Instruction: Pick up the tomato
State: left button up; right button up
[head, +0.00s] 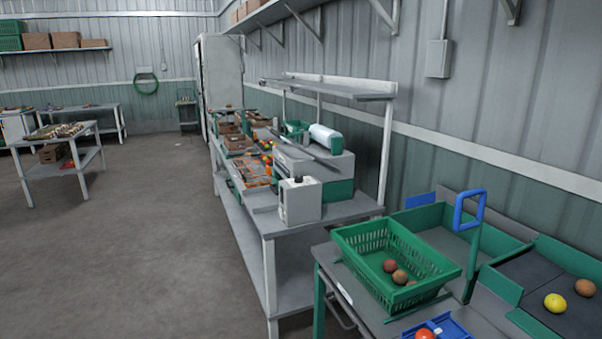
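A red-orange tomato (425,334) shows at the bottom edge, at a blue tray (453,331); both are cut off by the frame. Two or so brownish-red tomatoes (399,277) lie in a green slatted crate (376,239) on the near table. A yellow tomato (555,303) and an orange-brown tomato (585,288) lie on a dark surface (530,270) with green side walls at the right. Neither of my grippers is in view.
A blue upright frame (469,210) stands behind the crate. A long grey bench (345,212) with a white device (299,200) and produce runs along the wall. Open concrete floor (130,240) lies to the left. A small table (60,170) stands farther off.

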aim_at(555, 303)
jog(key=z, duration=1.5)
